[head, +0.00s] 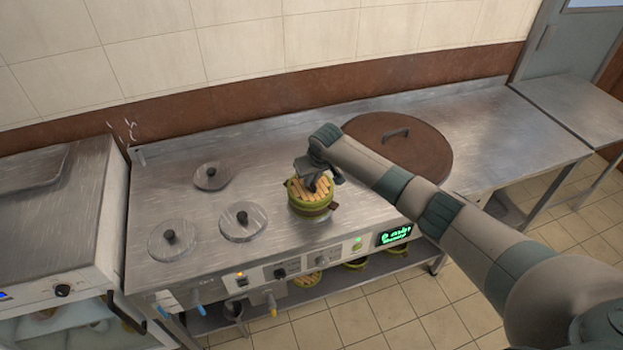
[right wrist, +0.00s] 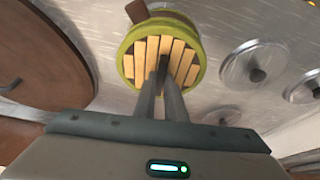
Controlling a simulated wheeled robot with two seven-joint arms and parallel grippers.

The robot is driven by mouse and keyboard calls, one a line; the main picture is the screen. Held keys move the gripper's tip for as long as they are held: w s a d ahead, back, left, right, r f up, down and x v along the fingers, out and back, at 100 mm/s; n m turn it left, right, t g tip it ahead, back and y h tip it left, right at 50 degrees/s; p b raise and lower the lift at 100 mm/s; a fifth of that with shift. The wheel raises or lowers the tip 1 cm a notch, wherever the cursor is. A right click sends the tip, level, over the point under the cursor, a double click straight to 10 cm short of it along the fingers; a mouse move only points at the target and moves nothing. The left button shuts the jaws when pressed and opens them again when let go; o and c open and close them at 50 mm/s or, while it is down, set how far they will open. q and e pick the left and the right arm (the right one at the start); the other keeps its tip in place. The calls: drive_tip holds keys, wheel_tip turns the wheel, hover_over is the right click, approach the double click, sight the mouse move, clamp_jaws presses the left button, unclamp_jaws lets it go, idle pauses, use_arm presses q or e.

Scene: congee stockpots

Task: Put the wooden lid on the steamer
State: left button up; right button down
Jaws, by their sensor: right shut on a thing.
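The steamer (head: 312,208) is a small round green vessel with brown side handles, on the steel counter near its front edge. A round lid of pale wooden slats (head: 323,186) is at its top, within the green rim. The lid's slats also show in the right wrist view (right wrist: 182,60). My right gripper (head: 313,180) points down over the lid's middle. In the right wrist view its fingers (right wrist: 163,78) are close together on the lid's dark grip, mostly hidden by them. I cannot tell whether the lid rests fully on the steamer. My left gripper is not in view.
A large brown round cover (head: 400,148) with a metal handle lies behind my right arm. Several metal pot lids with black knobs, one of them here (head: 243,221), sit to the left. Control knobs and a green display (head: 394,235) line the front. The counter's right end is clear.

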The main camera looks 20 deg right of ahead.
sight(314, 187)
drive_tip(key=shift+f+b, duration=0.3)
drive_tip(key=shift+f, duration=0.3)
drive_tip(key=c, duration=2.1)
unclamp_jaws()
drive_tip(key=shift+r, duration=0.1)
drive_tip(key=p+v, duration=0.5)
drive_tip(key=p, duration=0.2)
drive_tip(key=shift+s+r+p, duration=0.15)
drive_tip(key=shift+r+p, duration=0.25)
drive_tip(key=shift+p+v, duration=0.85)
drive_tip(key=shift+v, duration=1.65)
drive_tip(key=shift+s+f, duration=0.1)
drive_tip(key=shift+s, duration=0.05)
